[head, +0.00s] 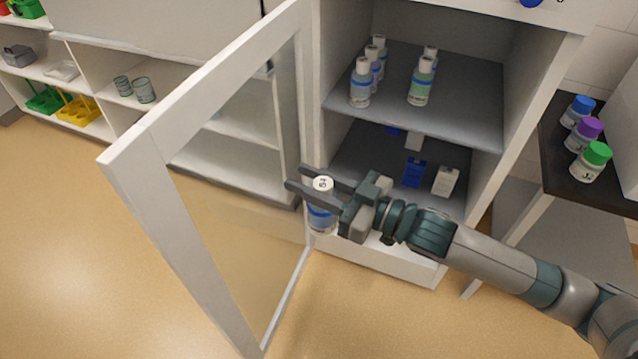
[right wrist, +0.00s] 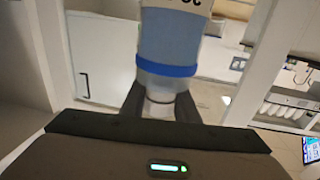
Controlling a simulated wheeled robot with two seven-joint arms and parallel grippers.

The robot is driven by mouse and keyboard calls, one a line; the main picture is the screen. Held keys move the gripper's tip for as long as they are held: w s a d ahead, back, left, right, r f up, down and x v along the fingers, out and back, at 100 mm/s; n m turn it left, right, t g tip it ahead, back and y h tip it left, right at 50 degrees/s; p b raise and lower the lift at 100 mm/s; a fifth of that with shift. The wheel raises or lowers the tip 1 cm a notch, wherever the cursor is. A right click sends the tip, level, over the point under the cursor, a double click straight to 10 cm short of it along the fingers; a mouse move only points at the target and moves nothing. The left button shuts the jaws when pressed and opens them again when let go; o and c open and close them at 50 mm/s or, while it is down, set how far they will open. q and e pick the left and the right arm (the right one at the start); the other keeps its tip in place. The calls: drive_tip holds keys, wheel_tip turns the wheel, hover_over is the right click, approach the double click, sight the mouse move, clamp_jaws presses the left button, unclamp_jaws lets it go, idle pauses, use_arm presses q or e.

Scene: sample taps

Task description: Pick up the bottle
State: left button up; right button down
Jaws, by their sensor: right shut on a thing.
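A bottle with a white cap and a blue band (head: 321,217) is between the fingers of my right gripper (head: 306,186), which is shut on it near its cap. The bottle is held in front of the open cabinet, beside the glass door. In the right wrist view the bottle (right wrist: 168,45) shows its blue band, with its white neck between the dark fingers (right wrist: 160,103). My left gripper is not in view.
The cabinet's glass door (head: 185,215) stands open to the left. Several bottles stand on its upper shelf (head: 390,110); blue and white boxes are below. A dark side table (head: 610,190) at right holds bottles with blue, purple and green caps.

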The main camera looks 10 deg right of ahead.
drive_tip(key=shift+w+a+r+n+g+y, duration=0.15)
drive_tip(key=shift+w+a+n+g+y, duration=0.2)
drive_tip(key=shift+a+g, duration=0.15)
drive_tip(key=shift+w+a+r+n+g+y, duration=0.1)
drive_tip(key=shift+w+a+n+g+y, duration=0.15)
drive_tip(key=shift+a+n+g, duration=0.25)
drive_tip(key=shift+w+a+r+n+g+y, duration=0.15)
drive_tip(key=shift+w+a+n+g+y, duration=0.2)
drive_tip(key=shift+a, duration=0.25)
drive_tip(key=shift+s, duration=0.1)
